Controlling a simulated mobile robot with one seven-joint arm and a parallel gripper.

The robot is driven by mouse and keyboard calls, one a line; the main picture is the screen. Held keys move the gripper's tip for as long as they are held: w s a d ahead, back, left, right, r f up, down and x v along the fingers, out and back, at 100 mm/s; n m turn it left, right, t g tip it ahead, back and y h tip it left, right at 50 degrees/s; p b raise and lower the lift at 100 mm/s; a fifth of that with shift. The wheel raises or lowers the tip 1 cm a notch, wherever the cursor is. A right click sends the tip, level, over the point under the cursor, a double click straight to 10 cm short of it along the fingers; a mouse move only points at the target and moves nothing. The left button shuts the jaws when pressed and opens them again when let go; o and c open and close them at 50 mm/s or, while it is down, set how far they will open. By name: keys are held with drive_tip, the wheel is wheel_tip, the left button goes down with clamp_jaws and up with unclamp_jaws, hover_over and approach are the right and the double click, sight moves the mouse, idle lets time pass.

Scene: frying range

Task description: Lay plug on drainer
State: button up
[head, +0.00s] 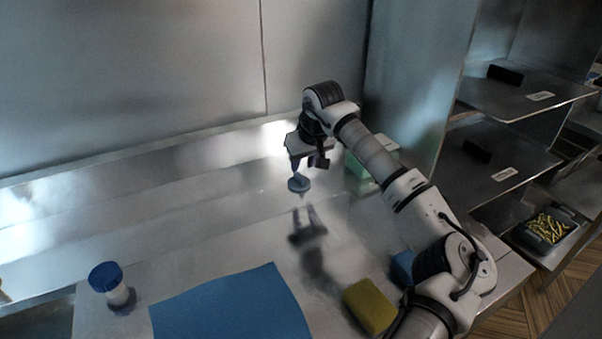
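The plug (299,184), a small grey-blue disc with a short stem, hangs under my gripper (299,169). My gripper points down and looks shut on the plug's stem. The plug seems held above the steel counter, as the shadow of the gripper falls apart from it, nearer the camera. I cannot clearly identify the drainer. A flat blue sheet (233,308) lies on the counter at front, left of the gripper. A green, partly see-through box (358,180) stands behind my arm, which hides part of it.
A white jar with a blue lid (105,277) stands at front left. A yellow sponge (370,306) and a blue block (402,268) lie near my arm at right. Steel shelves (525,92) and a tray of fries (546,229) are further right. The counter's left middle is clear.

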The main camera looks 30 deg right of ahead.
drive_tip(key=b+v, duration=0.1)
drive_tip(key=v, duration=0.6)
drive_tip(key=shift+r, duration=0.25)
drive_tip(key=shift+s, duration=0.1)
